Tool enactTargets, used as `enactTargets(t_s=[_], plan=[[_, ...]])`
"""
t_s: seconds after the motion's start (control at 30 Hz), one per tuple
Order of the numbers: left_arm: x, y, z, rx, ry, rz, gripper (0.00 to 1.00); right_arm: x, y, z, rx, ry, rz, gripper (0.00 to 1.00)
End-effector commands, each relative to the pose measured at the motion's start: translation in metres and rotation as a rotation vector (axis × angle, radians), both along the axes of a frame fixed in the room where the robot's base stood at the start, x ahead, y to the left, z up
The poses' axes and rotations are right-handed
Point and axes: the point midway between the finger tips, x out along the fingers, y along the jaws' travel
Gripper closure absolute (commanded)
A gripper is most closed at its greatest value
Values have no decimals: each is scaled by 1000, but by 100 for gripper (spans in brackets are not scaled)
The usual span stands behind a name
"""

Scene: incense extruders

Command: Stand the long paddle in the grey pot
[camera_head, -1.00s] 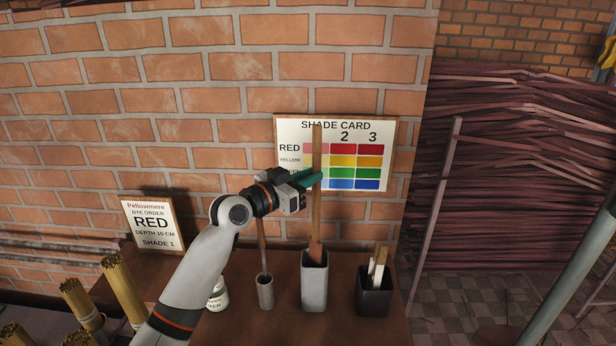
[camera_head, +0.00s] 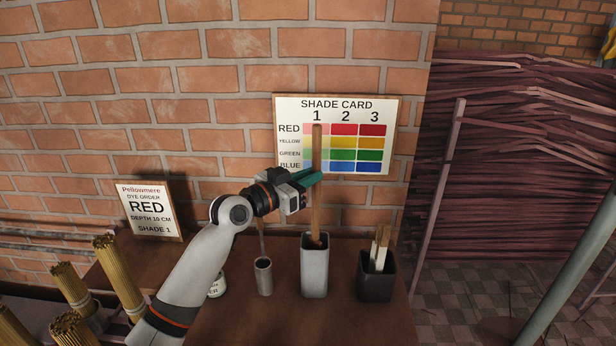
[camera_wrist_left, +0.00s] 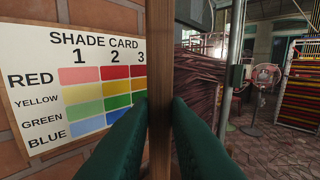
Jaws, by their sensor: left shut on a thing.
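The long paddle (camera_head: 317,212) is a brown wooden bar. It stands upright, with its lower end inside the mouth of the tall square grey pot (camera_head: 314,275). How deep it reaches is hidden by the pot's front wall. My left gripper (camera_head: 312,180) is shut on the paddle's shaft above the pot, with its green fingers on either side. In the left wrist view the shaft (camera_wrist_left: 160,60) runs vertically between the green fingertips (camera_wrist_left: 160,115). My right gripper is in neither view.
A dark pot (camera_head: 377,287) with pale sticks stands right of the grey pot. A small round cup (camera_head: 264,279) with a thin handle stands left. Bundles of sticks (camera_head: 122,277) are further left. A shade card (camera_head: 385,108) and an order sign (camera_head: 152,210) are behind.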

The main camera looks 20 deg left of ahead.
Motion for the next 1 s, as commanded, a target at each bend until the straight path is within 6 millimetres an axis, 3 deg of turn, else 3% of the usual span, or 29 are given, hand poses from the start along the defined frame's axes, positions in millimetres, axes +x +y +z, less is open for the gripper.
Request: enactTargets(t_s=[0.07,0.1,0.27,0.67,1.0], plan=[[0,0,1,0,-1,0,100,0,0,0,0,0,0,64],[0,0,1,0,-1,0,83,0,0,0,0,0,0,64],[0,0,1,0,-1,0,59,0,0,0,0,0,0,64],[-9,6,-2,1,0,1,59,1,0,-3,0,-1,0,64],[-69,39,-4,4,1,1,59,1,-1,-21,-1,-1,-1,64]])
